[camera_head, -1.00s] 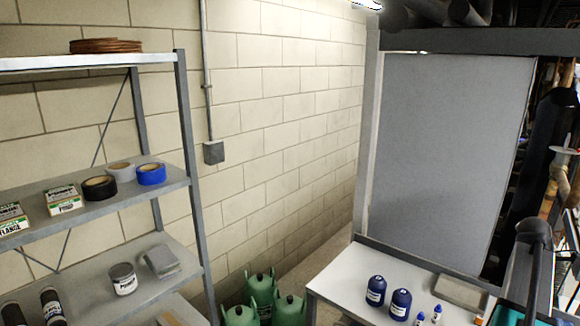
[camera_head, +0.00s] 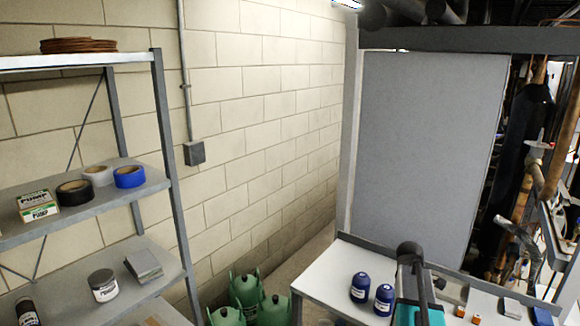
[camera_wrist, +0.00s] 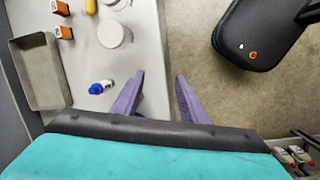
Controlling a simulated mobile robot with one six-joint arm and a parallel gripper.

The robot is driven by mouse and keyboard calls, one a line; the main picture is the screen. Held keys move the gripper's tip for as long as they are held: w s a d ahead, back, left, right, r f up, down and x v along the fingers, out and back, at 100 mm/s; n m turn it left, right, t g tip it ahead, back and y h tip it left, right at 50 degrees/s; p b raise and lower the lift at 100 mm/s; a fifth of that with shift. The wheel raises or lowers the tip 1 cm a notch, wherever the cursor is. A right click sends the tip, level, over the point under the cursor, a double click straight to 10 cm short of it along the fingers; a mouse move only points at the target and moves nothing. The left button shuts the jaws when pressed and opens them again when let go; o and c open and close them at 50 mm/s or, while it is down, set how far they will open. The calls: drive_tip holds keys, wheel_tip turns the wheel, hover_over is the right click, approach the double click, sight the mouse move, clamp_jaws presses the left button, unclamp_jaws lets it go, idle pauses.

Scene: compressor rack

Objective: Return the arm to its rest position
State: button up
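My arm shows in the head view as a dark joint and a teal link above the white bench (camera_head: 322,270). My gripper is outside the head view. In the wrist view my gripper (camera_wrist: 159,80) has two purple fingers standing clearly apart, with nothing between them. The fingers are over the edge of the bench, with bare floor (camera_wrist: 205,60) to their right. A small blue-and-white bottle (camera_wrist: 102,86) lies on the bench just left of the left finger, apart from it.
Two dark blue bottles (camera_head: 371,292) stand on the bench. The wrist view shows a grey tray (camera_wrist: 38,70), orange boxes (camera_wrist: 65,33) and a white round lid (camera_wrist: 110,33). A shelf rack (camera_head: 168,180) stands left, green cylinders (camera_head: 245,290) behind, pipes (camera_head: 530,170) right.

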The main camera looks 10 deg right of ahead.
drive_tip(key=a+f+m+y, duration=0.15)
drive_tip(key=a+f, duration=0.35)
drive_tip(key=a, duration=0.8)
drive_tip(key=a+f+m+t, duration=0.15)
drive_tip(key=a+f, duration=0.45)
drive_tip(key=a, duration=0.7)
drive_tip(key=a+f+m+y, duration=0.15)
drive_tip(key=a+f, duration=0.35)
drive_tip(key=a, duration=0.7)
drive_tip(key=s+f+g+b, duration=0.3)
drive_tip(key=s+f+b, duration=0.3)
drive_tip(key=s+f, duration=0.6)
drive_tip(key=s+f+g+b, duration=0.3)
drive_tip(key=s+f+b, duration=0.4)
drive_tip(key=s+f, duration=0.6)
wheel_tip(320, 180, down, 7)
drive_tip(key=shift+s+a+r+h, duration=0.15)
drive_tip(key=shift+a+r+h, duration=0.05)
drive_tip(key=shift+h, duration=0.1)
drive_tip(key=shift+c, duration=1)
drive_tip(key=shift+d, duration=0.1)
